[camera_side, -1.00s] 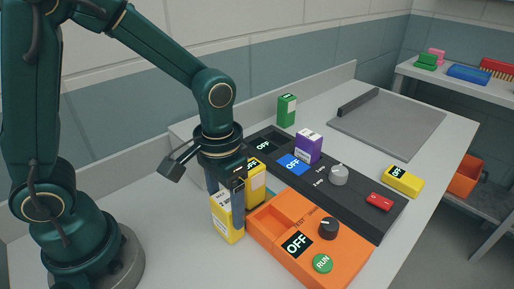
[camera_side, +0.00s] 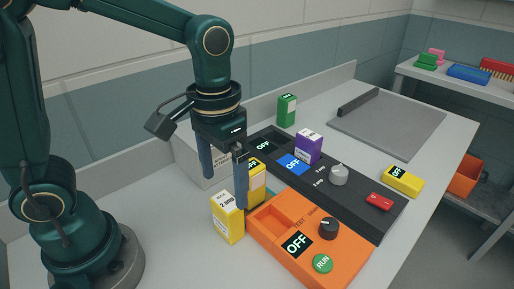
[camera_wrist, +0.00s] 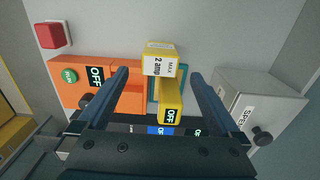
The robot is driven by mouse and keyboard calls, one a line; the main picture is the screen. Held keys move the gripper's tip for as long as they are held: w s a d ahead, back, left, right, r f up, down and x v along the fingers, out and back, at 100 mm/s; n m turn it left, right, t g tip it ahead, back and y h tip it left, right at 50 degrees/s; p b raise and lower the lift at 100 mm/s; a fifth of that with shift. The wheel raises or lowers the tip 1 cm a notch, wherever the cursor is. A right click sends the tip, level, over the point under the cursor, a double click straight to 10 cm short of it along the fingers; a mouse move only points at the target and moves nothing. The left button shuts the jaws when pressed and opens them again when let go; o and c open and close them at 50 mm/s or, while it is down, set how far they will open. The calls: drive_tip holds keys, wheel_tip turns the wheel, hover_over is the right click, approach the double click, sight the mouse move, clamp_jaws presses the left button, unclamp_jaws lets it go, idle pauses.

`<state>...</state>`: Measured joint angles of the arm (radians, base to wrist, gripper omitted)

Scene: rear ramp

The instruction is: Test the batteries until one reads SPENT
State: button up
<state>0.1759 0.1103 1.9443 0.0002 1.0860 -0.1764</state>
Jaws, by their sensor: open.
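A yellow block marked "2 amp" (camera_side: 228,217) stands upright beside the orange tester's left edge; it also shows in the wrist view (camera_wrist: 158,60). My gripper (camera_side: 224,195) is open and empty, its fingers above and behind this block. The orange tester (camera_side: 340,262) has an empty slot, an OFF display, a dark knob and a green RUN button. A second yellow block with an OFF display (camera_side: 258,172) stands behind, partly hidden by a finger. A purple block (camera_side: 308,147) stands at the black panel (camera_side: 365,205), whose displays read OFF. A green block (camera_side: 287,110) stands behind it.
A grey box (camera_side: 203,160), marked SPENT in the wrist view (camera_wrist: 250,105), stands behind my fingers. A yellow device reading OFF (camera_side: 403,180) lies right of the black panel. A grey tray (camera_side: 390,125) at the back is clear. A side shelf holds coloured blocks.

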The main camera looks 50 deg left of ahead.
wheel_tip(320, 180, up, 6)
drive_tip(key=s+a+t, duration=0.3)
drive_tip(key=s+t, duration=0.1)
drive_tip(key=s, duration=0.1)
drive_tip(key=shift+s+a+f+t, duration=0.2)
drive_tip(key=shift+a+f+t, duration=0.1)
drive_tip(key=shift+f, duration=0.15)
drive_tip(key=shift+s+a+f+t, duration=0.15)
drive_tip(key=shift+s+f+t, duration=0.2)
drive_tip(key=shift+t, duration=0.05)
drive_tip(key=shift+c, duration=0.3)
drive_tip(key=shift+f, duration=0.1)
drive_tip(key=shift+c, duration=1.3)
